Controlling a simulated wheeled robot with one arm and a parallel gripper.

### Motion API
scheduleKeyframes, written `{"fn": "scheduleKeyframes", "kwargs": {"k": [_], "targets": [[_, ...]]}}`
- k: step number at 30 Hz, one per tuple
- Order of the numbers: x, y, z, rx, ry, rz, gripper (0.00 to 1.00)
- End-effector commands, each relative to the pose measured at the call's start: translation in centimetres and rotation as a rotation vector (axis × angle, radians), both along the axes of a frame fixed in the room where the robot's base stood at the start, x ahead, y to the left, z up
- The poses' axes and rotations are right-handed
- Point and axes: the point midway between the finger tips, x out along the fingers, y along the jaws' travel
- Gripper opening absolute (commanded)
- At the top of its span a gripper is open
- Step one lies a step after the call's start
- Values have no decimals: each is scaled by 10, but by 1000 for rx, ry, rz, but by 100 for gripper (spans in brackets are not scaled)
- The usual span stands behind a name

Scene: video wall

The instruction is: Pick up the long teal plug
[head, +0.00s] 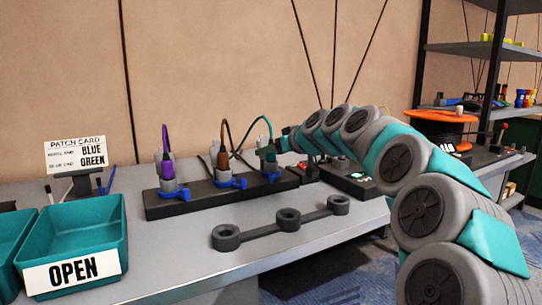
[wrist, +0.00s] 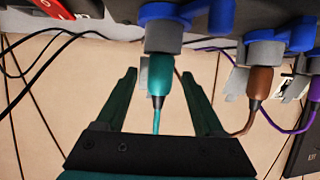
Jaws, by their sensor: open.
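The teal plug (wrist: 160,75) sits in a grey socket with a blue latch (wrist: 172,14), its cable running away between my fingers in the wrist view. My gripper (wrist: 158,82) is open, with one finger on each side of the plug; gaps show on both sides. In the head view my gripper (head: 276,149) is at the right end of the black socket strip (head: 200,203), largely covering the teal plug there. A brown plug (head: 223,157) and a purple plug (head: 168,166) stand upright in the other sockets.
A dark holder with three rings (head: 262,230) lies in front of the strip. A teal bin labelled OPEN (head: 100,215) and a patch card (head: 78,152) are at left. An orange spool (head: 440,117) is behind my arm. Loose black cables (wrist: 35,45) hang beside the teal socket.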

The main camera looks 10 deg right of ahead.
Motion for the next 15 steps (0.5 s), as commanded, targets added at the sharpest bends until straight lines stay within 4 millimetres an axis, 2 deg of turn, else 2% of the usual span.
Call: {"fn": "scheduleKeyframes", "kwargs": {"k": [8,15], "targets": [[5,2,-2,0,-1,-1,70],[5,2,-2,0,-1,-1,44]]}}
